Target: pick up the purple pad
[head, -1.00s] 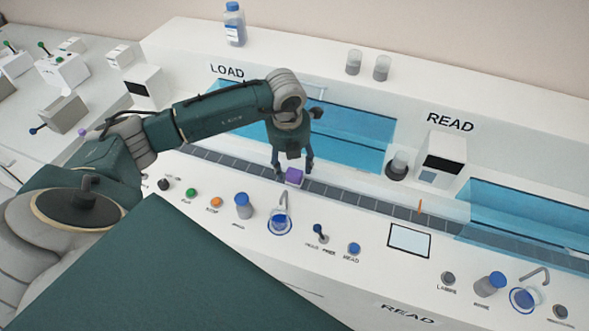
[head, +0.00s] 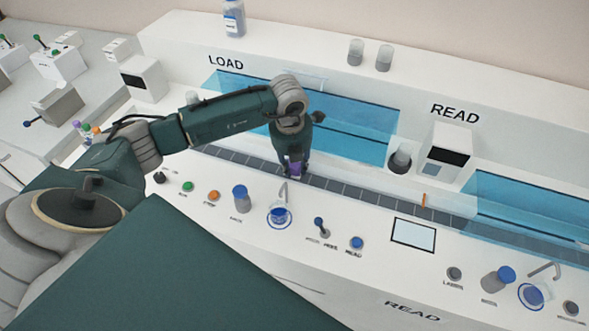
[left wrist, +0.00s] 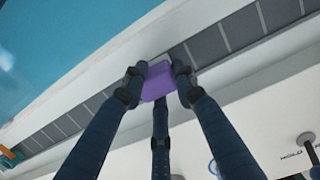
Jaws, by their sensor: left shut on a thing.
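The purple pad (left wrist: 158,82) is a small purple block between the fingers of my left gripper (left wrist: 158,75) in the left wrist view. The fingers are shut on it from both sides. In the head view the pad (head: 295,168) shows partly, between the fingers of my left gripper (head: 295,170), over the dark tiled track (head: 340,187). I cannot tell whether the pad still touches the track. My right gripper is in neither view.
A clear cover and blue panel (head: 350,135) stand behind the track. A small tap (head: 283,195), a blue-capped bottle (head: 240,198) and a lever (head: 321,226) stand on the front panel. A READ box (head: 447,150) is at the right.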

